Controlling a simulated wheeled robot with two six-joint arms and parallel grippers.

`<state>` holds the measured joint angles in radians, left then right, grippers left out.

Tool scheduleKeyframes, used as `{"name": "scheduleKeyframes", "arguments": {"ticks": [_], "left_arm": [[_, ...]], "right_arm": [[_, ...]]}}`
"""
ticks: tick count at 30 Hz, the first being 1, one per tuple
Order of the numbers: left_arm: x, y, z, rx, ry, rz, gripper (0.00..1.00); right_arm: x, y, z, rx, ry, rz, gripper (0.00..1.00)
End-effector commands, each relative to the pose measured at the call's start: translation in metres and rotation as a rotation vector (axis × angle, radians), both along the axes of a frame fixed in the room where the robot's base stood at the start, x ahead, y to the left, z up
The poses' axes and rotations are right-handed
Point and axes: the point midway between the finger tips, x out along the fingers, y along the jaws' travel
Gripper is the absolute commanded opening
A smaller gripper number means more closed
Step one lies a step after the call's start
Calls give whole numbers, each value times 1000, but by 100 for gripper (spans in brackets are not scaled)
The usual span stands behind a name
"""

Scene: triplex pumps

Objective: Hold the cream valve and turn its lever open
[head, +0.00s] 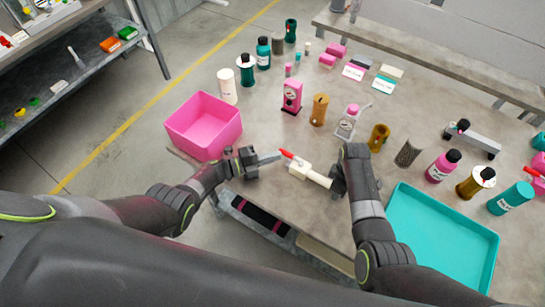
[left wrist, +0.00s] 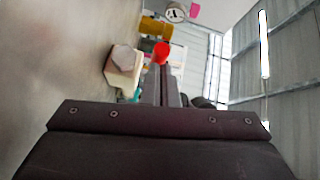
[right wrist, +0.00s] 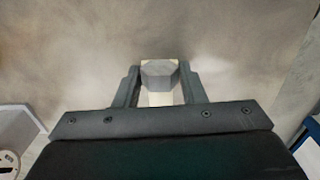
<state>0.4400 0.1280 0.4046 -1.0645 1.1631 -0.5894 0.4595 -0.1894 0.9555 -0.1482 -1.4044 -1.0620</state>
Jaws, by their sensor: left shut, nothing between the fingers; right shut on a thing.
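The cream valve (head: 312,175) lies near the front edge of the table, its red lever (head: 287,154) at its left end. My right gripper (head: 333,184) is shut on the valve's right end. In the right wrist view the valve (right wrist: 160,75) sits between the two fingers (right wrist: 160,88). My left gripper (head: 272,159) is shut and empty, its fingertips just left of the red lever. In the left wrist view the closed fingers (left wrist: 168,88) point at the red lever (left wrist: 162,52), with the cream valve body (left wrist: 123,70) to the left. Whether the fingertips touch the lever I cannot tell.
A pink bin (head: 205,125) stands left of the valve, close to my left gripper. A teal tray (head: 440,240) lies to the right of my right arm. Several bottles, cylinders and a pink pump (head: 292,97) stand behind the valve.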

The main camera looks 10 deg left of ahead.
Motion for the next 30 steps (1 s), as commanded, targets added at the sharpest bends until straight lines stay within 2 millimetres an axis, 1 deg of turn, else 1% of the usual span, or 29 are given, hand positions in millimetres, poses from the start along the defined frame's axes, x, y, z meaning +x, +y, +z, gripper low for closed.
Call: {"name": "scheduleKeyframes", "arguments": {"ticks": [1,14,23,30], "left_arm": [[2,0,2,0,-4,2,0],[2,0,5,-1,-7,1,0],[1,0,20,-1,-6,-1,0],[1,0,39,0,-5,-1,0]], "right_arm": [[-2,0,-1,0,6,6,0],[-3,0,-2,-1,9,7,0],[-3,0,-2,-1,9,5,0],[-3,0,-2,-2,9,4,0]]}}
